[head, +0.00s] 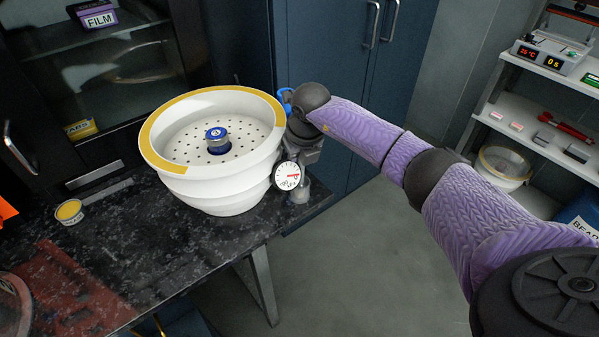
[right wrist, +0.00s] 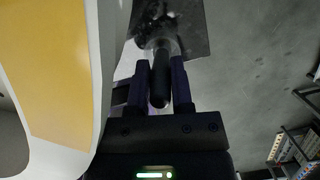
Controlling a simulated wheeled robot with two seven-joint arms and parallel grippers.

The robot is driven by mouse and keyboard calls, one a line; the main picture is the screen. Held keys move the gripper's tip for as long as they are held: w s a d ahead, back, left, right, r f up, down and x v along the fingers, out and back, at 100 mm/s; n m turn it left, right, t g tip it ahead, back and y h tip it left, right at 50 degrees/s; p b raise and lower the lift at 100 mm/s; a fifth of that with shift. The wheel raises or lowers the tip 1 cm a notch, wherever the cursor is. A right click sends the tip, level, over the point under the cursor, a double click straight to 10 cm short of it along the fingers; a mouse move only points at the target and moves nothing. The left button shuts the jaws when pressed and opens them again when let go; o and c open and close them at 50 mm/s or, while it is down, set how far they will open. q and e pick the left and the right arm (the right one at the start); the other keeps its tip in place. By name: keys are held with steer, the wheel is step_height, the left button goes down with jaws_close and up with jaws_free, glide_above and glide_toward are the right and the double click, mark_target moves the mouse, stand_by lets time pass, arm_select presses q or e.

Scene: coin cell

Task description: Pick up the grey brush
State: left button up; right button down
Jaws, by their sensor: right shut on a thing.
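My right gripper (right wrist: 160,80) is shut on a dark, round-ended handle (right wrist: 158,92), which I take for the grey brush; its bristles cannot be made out. Beyond the handle, a greyish round shape (right wrist: 158,43) shows over the table corner in the right wrist view. In the head view my right gripper (head: 302,155) points down beside the white bowl at the table's right edge, and the brush is mostly hidden behind it. A small grey cylinder (head: 299,191) stands just below the gripper. My left gripper is not in view.
The white bowl (head: 222,191) with a yellow rim stands close left of my right gripper, a blue-capped post (head: 217,138) inside it. A round dial (head: 287,176) sits at its side. A yellow-topped tin (head: 69,211) is at left. Shelves (head: 535,150) stand at right; the floor between is clear.

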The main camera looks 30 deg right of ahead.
steer(key=shift+r, duration=0.1)
arm_select(q)
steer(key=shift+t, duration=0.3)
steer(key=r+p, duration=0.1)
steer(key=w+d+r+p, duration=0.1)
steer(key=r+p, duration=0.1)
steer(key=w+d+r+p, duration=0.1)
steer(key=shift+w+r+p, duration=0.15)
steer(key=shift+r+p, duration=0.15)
steer(key=shift+p, duration=0.05)
arm_select(e)
step_height(320, 180, up, 18)
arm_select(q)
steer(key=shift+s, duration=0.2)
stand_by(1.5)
